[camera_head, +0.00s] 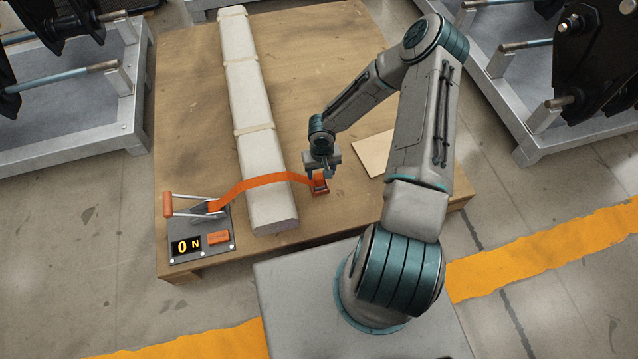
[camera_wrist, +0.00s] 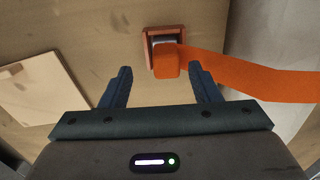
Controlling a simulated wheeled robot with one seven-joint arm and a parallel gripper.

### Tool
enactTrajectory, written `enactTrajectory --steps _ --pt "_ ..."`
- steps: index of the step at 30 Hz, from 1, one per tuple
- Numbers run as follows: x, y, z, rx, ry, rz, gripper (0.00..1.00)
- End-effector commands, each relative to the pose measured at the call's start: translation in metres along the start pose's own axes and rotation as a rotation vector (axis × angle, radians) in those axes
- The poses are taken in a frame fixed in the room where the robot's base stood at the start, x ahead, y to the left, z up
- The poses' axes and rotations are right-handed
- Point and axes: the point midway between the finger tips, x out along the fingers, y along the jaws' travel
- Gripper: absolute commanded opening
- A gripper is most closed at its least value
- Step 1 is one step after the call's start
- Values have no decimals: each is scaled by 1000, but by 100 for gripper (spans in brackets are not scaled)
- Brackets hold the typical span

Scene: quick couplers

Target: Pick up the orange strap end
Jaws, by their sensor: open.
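The orange strap (camera_head: 262,180) runs from the ratchet device (camera_head: 200,222) on the left, over the long white wrapped beam (camera_head: 252,95), to its end on the right. The strap end (camera_head: 320,184) sits at a small orange-red holder on the wooden table. In the wrist view the strap end (camera_wrist: 166,62) lies in the holder (camera_wrist: 150,38), ahead of and between my fingers. My gripper (camera_head: 322,174) is open and just above the strap end; its two blue fingers show in the wrist view (camera_wrist: 160,80). I see nothing between the fingertips.
The ratchet's plate carries a display reading "0 N" (camera_head: 187,246) and an orange block (camera_head: 218,237). A thin light board (camera_head: 375,154) lies right of my gripper on the wooden table (camera_head: 190,80). Metal racks stand left and right. The beam lies close left of the strap end.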

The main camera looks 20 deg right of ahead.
Motion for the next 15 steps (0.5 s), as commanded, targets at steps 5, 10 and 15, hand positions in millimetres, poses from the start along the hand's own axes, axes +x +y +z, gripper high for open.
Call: enactTrajectory --steps 5,10,15 --pt "17 -3 0 2 -1 -3 56" --pt "42 -8 -1 2 -1 -2 56" --pt "54 -8 -2 1 1 -1 56"
